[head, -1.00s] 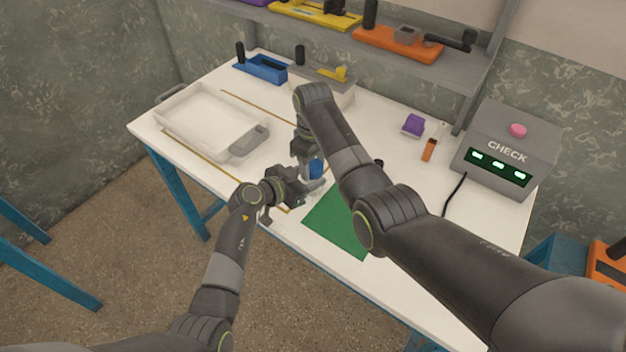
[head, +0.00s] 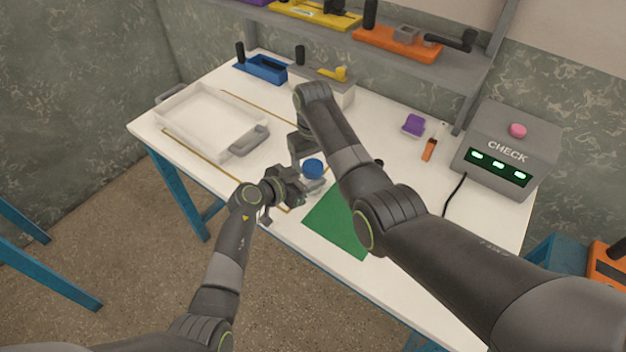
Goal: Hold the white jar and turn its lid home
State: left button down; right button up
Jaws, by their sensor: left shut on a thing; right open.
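The blue lid (head: 313,168) sits on top of the white jar, near the table's front edge. The jar's body is mostly hidden by my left gripper and the lid, so I cannot tell how far the lid is turned. My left gripper (head: 308,187) comes in from the left and is shut on the jar below the lid. My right gripper (head: 301,154) is open and empty, just behind and above the lid, apart from it. Its fingertips are partly hidden.
A green mat (head: 337,228) lies right of the jar. A white tray (head: 176,143) stands at the left. A grey CHECK box (head: 507,150) with green lights, a purple block (head: 413,125) and an orange item (head: 429,149) are at the right.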

notch_tip(320, 180, up, 12)
dwell(0.4)
jog(key=shift+f, duration=0.15)
pick_arm(q)
jog(key=c, duration=0.6)
grip_release()
jog(key=shift+c, duration=0.2)
jog(key=shift+s+a+r, duration=0.2)
jog(key=shift+s+a, duration=0.15)
jog(key=shift+a, duration=0.1)
jog(key=p+v, duration=0.1)
jog(key=v, duration=1.5)
jog(key=shift+p, duration=0.35)
pick_arm(e)
jog(key=shift+r, duration=0.85)
